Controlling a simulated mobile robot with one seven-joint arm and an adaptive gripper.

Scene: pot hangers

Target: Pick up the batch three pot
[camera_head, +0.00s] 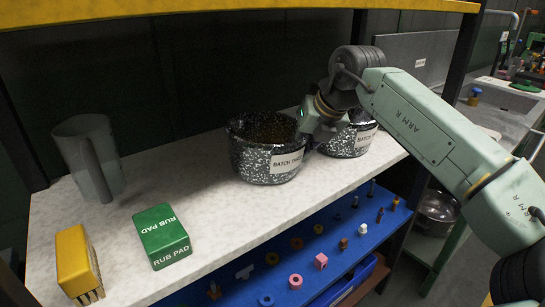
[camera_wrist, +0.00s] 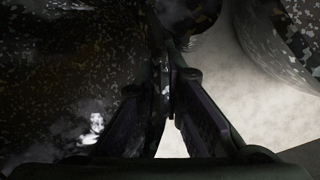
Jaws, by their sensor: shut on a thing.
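The batch three pot (camera_head: 258,160) is a black pot with white speckles, on the white shelf; its label reads "BATCH TH" before my gripper covers the rest. A second speckled pot (camera_head: 350,143) stands just right of it, its label starting "BATCH" and partly hidden. My gripper (camera_head: 310,145) is at the right side of the batch three pot, between the two pots. In the wrist view the fingers (camera_wrist: 166,80) close together on the wall of the batch three pot (camera_wrist: 60,70), which fills the left; the second pot (camera_wrist: 295,40) shows at upper right.
On the white shelf (camera_head: 205,210) stand a grey pitcher (camera_head: 80,155), a green rub pad box (camera_head: 160,237) and a yellow brush (camera_head: 76,262), left of the pots. A blue board with small pegs (camera_head: 283,260) lies below. A dark wall is close behind.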

